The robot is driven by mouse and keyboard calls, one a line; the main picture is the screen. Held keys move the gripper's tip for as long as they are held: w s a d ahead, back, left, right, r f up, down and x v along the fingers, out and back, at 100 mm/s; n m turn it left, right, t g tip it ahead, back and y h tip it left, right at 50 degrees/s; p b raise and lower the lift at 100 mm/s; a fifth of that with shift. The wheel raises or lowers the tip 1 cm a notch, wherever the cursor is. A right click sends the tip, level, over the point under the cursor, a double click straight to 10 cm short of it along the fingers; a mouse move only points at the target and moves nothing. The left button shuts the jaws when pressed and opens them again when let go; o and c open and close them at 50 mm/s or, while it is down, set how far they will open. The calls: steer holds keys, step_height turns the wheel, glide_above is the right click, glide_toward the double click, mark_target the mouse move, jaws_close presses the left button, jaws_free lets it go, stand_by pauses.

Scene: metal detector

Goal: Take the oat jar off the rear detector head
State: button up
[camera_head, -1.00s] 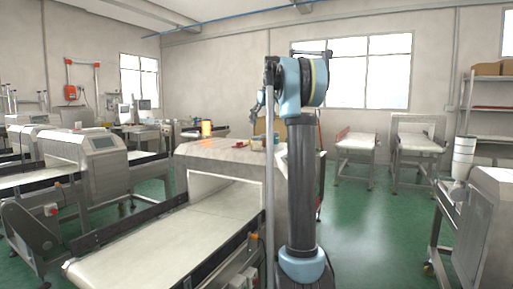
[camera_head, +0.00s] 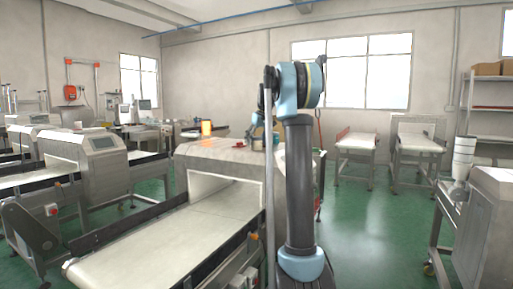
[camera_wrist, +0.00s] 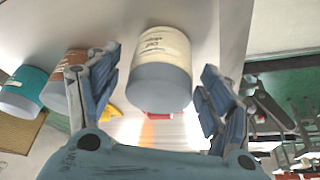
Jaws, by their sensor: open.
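A cream jar with a printed label and a grey end face (camera_wrist: 160,68), which looks like the oat jar, stands in the middle of the wrist view. My gripper (camera_wrist: 158,76) is open, with one finger on each side of this jar. Gaps show between the jar and both fingers. In the head view, my gripper is low over the top of the detector head (camera_head: 212,150), largely hidden by my arm and a pole. I cannot make out the cream jar there.
In the wrist view, a brown jar (camera_wrist: 58,88) is partly behind the left finger, with a teal jar (camera_wrist: 24,90) farther left. A red item (camera_wrist: 160,115) and a yellow item (camera_wrist: 110,112) lie near. An orange jar (camera_head: 206,128) stands on the detector head's top.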

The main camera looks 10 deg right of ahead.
steer(key=shift+f, duration=0.1)
steer(key=c, duration=1.2)
